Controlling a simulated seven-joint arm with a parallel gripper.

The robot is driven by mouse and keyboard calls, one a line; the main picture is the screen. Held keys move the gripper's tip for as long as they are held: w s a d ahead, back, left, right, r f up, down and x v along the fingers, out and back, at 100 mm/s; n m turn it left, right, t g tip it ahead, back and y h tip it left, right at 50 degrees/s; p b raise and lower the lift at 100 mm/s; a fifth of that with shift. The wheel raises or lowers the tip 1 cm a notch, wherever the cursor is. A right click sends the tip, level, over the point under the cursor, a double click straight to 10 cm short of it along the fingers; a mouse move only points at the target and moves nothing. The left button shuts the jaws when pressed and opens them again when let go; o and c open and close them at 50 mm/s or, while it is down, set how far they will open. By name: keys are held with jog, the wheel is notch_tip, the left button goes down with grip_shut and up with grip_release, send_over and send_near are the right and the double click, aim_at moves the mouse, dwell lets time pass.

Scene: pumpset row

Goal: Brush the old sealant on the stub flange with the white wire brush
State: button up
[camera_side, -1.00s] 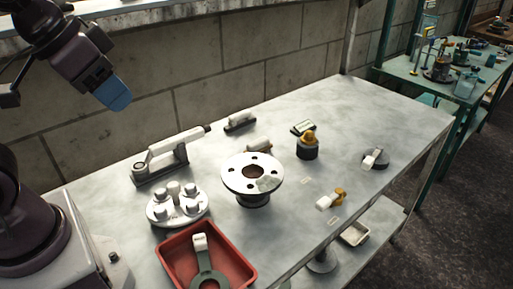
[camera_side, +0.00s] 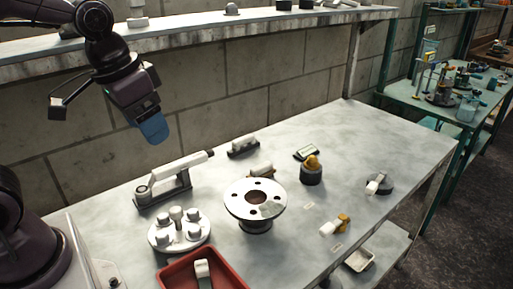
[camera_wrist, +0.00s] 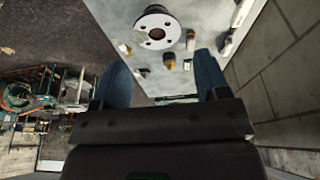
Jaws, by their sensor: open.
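The stub flange (camera_side: 238,205) is a pale round plate with several bolt holes and a dark centre bore, on a dark neck in mid-bench. It also shows at the top of the wrist view (camera_wrist: 146,22). Any sealant on it is too small to make out clearly. I cannot tell which is the wire brush. My gripper (camera_side: 153,130) is open and empty above the bench's back left; its blue fingers show apart (camera_wrist: 162,80).
A white-handled tool on a dark base (camera_side: 177,176) and a round plate with several pegs (camera_side: 160,246) stand left of the flange. A red tray (camera_side: 236,278) is in front. A dark pot with a yellow top (camera_side: 311,173) stands right.

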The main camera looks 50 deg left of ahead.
jog(key=w+a+f+g, duration=0.1)
jog(key=w+a+f, duration=0.15)
jog(key=w, duration=0.45)
jog(key=w+a+f+g, duration=0.15)
jog(key=w+f, duration=0.25)
jog(key=w, duration=0.4)
send_over(255, 169)
notch_tip(255, 169, down, 13)
jog(key=shift+a+f+m+g, duration=0.1)
jog(key=shift+f+m+g, duration=0.05)
jog(key=shift+m+g, duration=0.2)
notch_tip(255, 169, down, 12)
jog(key=shift+f, duration=0.1)
jog(key=c, duration=1.1)
jog(key=o, duration=0.7)
jog(key=shift+o, duration=0.2)
